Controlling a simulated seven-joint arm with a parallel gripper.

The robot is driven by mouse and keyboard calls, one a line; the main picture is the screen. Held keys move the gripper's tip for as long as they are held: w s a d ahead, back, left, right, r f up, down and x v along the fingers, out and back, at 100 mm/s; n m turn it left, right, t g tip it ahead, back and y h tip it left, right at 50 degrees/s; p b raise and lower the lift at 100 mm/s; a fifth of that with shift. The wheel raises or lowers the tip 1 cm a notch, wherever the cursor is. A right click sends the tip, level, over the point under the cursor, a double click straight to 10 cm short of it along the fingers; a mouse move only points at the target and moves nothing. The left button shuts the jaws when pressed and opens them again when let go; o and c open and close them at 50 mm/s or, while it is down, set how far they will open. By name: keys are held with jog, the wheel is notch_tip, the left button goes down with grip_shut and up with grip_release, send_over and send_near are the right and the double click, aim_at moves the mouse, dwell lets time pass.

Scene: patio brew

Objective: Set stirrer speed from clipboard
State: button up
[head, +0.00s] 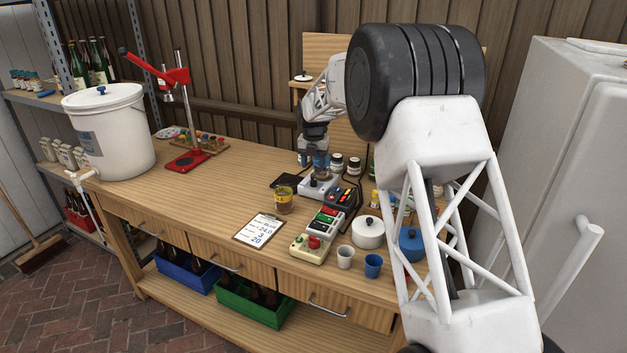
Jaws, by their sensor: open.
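The clipboard (262,231) lies face up near the table's front edge. Its sheet has handwritten lines; I make out "BLUE", "24.0", "3" and "20", but the small labels are too small to read. A pale box with a dark knob-like part on top, which looks like the stirrer (315,192), stands further back, right of the clipboard. My gripper (320,168) points down right above this box. It is open, but the fingertips are small here, and I cannot tell whether they touch the knob. The dial setting is not readable.
A jar of amber liquid (283,201) stands between clipboard and stirrer. A control box with coloured buttons (323,232), a multi-button box (343,196), a white pot (368,232) and cups (373,265) crowd the right. The table's left middle is clear.

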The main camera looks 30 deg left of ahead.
aim_at(313, 178)
jog(key=shift+f, duration=3.4)
jog(key=shift+c, duration=0.2)
jog(key=c, duration=0.9)
jog(key=shift+m, duration=0.4)
jog(key=m, duration=0.3)
jog(key=shift+r, duration=0.1)
jog(key=shift+m, duration=2)
